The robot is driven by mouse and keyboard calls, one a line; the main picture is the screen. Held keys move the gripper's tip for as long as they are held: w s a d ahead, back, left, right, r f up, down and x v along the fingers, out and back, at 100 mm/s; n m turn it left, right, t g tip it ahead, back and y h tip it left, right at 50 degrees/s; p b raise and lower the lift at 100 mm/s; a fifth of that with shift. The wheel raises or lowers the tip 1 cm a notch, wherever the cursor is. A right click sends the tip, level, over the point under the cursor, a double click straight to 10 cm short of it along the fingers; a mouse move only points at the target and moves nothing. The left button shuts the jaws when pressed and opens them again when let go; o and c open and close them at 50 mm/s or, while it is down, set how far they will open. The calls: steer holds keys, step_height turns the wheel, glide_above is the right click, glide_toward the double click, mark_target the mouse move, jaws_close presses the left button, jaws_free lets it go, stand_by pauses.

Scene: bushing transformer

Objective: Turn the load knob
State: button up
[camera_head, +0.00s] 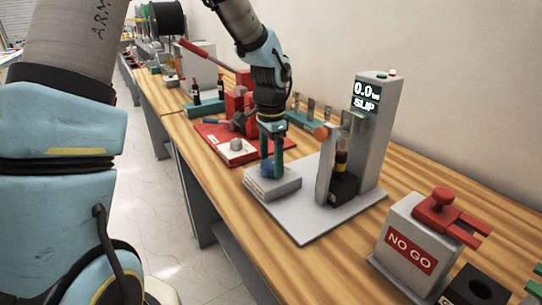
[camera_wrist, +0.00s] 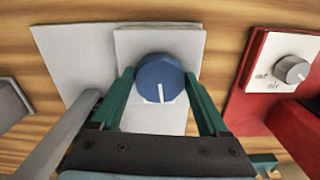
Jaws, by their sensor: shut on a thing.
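The load knob is blue with a white pointer line, and it shows in the wrist view (camera_wrist: 160,80) between my two green fingers. It sits on a light grey block (camera_head: 273,184) on a grey base plate (camera_head: 305,228). My gripper (camera_head: 268,170) points down over the block in the head view and is shut on the knob; it also shows in the wrist view (camera_wrist: 163,95). The pointer line points toward the bottom of the wrist view. A grey column with a display (camera_head: 367,95) reads "0.0" and "SLIP".
A red fixture with a grey knob (camera_head: 236,146) stands to the left of the block. An upright grey post (camera_head: 325,165) stands close on the right. A "NO GO" box (camera_head: 410,238) with a red clamp is at the front right. The wall lies behind the bench.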

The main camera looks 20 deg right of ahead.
mark_target(270, 163)
steer(key=m+p, duration=0.1)
steer(key=m, duration=0.1)
steer(key=m+p, duration=0.1)
steer(key=m, duration=0.1)
steer(key=shift+w+d+r, duration=0.1)
steer(key=shift+r, duration=0.1)
steer(key=shift+f+m+p, duration=0.1)
steer(key=shift+m+p, duration=0.7)
steer(key=shift+m, duration=0.7)
steer(key=o, duration=1.2)
steer(key=shift+f, duration=0.1)
steer(key=shift+o, duration=0.2)
step_height(270, 163, up, 11)
steer(key=b, duration=0.2)
steer(key=shift+f, duration=0.1)
